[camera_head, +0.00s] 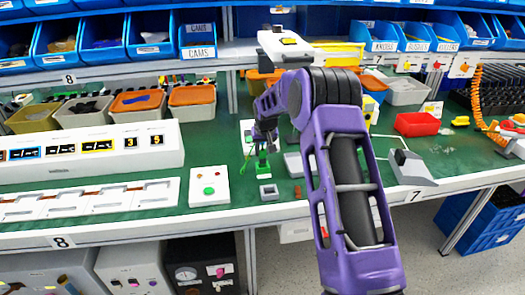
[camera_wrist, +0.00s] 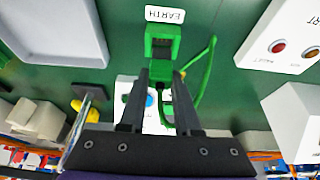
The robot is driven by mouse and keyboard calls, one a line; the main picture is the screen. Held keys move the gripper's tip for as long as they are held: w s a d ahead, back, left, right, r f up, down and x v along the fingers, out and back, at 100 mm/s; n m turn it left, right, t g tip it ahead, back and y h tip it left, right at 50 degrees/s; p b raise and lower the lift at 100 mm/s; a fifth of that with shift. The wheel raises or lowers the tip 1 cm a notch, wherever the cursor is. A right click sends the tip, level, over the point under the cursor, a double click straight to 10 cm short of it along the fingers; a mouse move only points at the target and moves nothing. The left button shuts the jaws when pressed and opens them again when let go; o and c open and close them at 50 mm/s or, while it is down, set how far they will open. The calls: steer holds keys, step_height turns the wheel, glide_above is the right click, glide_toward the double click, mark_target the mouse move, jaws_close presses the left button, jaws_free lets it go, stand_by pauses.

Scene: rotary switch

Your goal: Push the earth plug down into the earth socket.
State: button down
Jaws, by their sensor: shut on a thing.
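A green cable (camera_wrist: 209,70) loops to the right of the fingers. In the head view my gripper (camera_head: 264,143) points down over a small green piece (camera_head: 262,163) at the bench. How deep the plug sits cannot be seen.
In the wrist view, a grey tray (camera_wrist: 100,50) lies upper left and a white button box (camera_wrist: 282,42) upper right. In the head view, a white box with a green button (camera_head: 208,186) and a small grey device (camera_head: 268,192) stand near my gripper. A red bin (camera_head: 417,124) is farther right.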

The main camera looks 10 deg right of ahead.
mark_target(263, 154)
steer(key=shift+f, duration=0.15)
steer(key=shift+f+b, duration=0.35)
steer(key=shift+f+b, duration=0.8)
steer(key=shift+f, duration=0.35)
steer(key=c, duration=0.5)
jaws_free()
steer(key=shift+c, duration=0.2)
steer(key=shift+r, duration=0.15)
steer(key=v, duration=0.7)
steer(key=shift+s+r+p, duration=0.1)
steer(key=shift+s+p, duration=0.05)
steer(key=shift+p, duration=0.15)
